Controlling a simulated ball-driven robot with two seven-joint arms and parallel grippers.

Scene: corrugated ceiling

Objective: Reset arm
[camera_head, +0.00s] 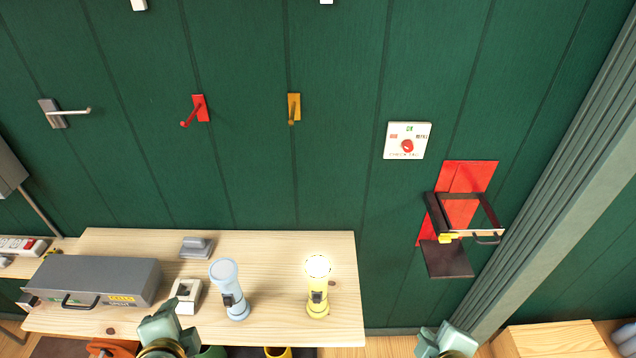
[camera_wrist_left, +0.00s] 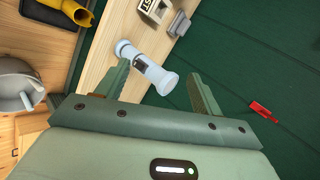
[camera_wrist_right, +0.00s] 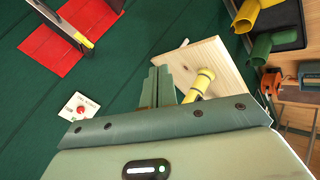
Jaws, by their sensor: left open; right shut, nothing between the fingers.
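My left gripper (camera_head: 168,325) is at the lower left of the head view, in front of the table's near edge. Its fingers are apart in the left wrist view (camera_wrist_left: 157,70), and the blue flashlight (camera_wrist_left: 146,68) shows beyond them. That flashlight (camera_head: 230,290) stands upright on the wooden table, apart from the gripper as far as I can tell. My right gripper (camera_head: 445,336) is at the bottom right of the head view, beyond the table's right end. Its fingers are together and empty in the right wrist view (camera_wrist_right: 159,72).
A lit yellow flashlight (camera_head: 318,287), grey toolbox (camera_head: 115,277) and white switch box (camera_head: 185,295) stand on the table (camera_head: 270,255). A red wall bracket with a black frame (camera_head: 468,180) and a control panel (camera_head: 407,141) are on the green wall. A wooden box (camera_head: 555,340) is lower right.

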